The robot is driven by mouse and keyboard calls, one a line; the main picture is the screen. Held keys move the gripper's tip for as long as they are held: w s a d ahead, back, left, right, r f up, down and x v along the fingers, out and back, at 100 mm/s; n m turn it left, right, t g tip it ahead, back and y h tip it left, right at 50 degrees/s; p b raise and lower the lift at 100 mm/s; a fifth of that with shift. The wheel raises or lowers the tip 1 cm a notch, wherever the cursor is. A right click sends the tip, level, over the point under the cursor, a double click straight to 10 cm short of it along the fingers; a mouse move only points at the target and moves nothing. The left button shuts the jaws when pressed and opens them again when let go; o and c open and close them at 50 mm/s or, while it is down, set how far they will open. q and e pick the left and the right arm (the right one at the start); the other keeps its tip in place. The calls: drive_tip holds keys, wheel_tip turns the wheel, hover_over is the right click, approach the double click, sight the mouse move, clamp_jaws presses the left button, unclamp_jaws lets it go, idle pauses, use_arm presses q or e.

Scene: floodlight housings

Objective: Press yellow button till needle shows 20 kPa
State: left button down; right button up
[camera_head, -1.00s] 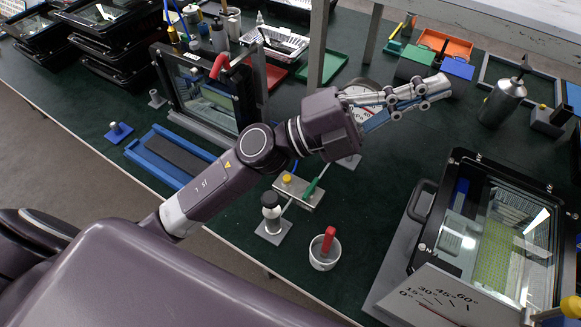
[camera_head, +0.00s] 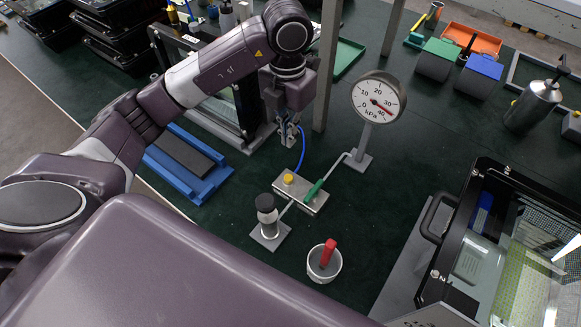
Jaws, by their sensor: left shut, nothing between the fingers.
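The yellow button (camera_head: 288,179) sits on a small metal block (camera_head: 313,203) with a green-handled lever (camera_head: 314,190). The round pressure gauge (camera_head: 379,97) stands on a post behind it to the right, marked in kPa. Its red needle (camera_head: 384,107) points down to the right, between the 30 and 40 marks. My left gripper (camera_head: 290,141) points down above and behind the button, apart from it. Its fingers are shut with nothing between them. The button top is unobstructed. My right gripper is not in view.
A black-capped cylinder (camera_head: 267,212) and a white cup (camera_head: 323,264) with a red-handled item stand in front of the block. A blue tray (camera_head: 178,180) lies left. A metal post (camera_head: 327,65) rises behind the arm. A floodlight housing (camera_head: 448,240) is at right.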

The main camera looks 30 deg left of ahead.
use_arm(q)
drive_tip(key=shift+s+a, duration=0.1)
drive_tip(key=p, duration=0.3)
approach(288, 177)
wheel_tip(288, 177, down, 7)
idle(0.4)
drive_tip(key=shift+f, duration=0.15)
